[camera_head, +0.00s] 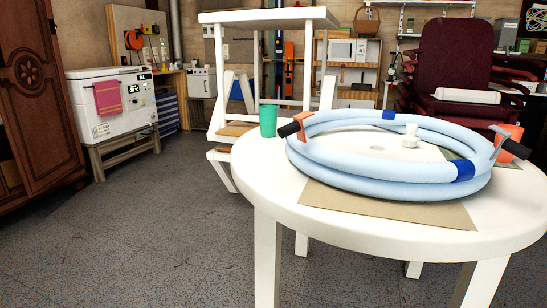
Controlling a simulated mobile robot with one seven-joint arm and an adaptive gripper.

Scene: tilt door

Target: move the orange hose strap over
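A thick light-blue hose (375,175) lies coiled on a round white table (280,190). A flat orange piece (302,126), which looks like the orange strap, sits at the coil's left end, beside a black hose end (288,130). I cannot tell how far it wraps the hose. Two dark-blue bands are on the coil, one at the front right (464,170) and one at the back (388,115). My gripper is not in view.
A green cup (268,121) stands left of the coil, an orange-red cup (510,132) right of it, and a small white cup (411,130) inside it. A tan mat (440,215) lies under the coil. A white chair-like frame stands behind. Floor (150,230) at the left is clear.

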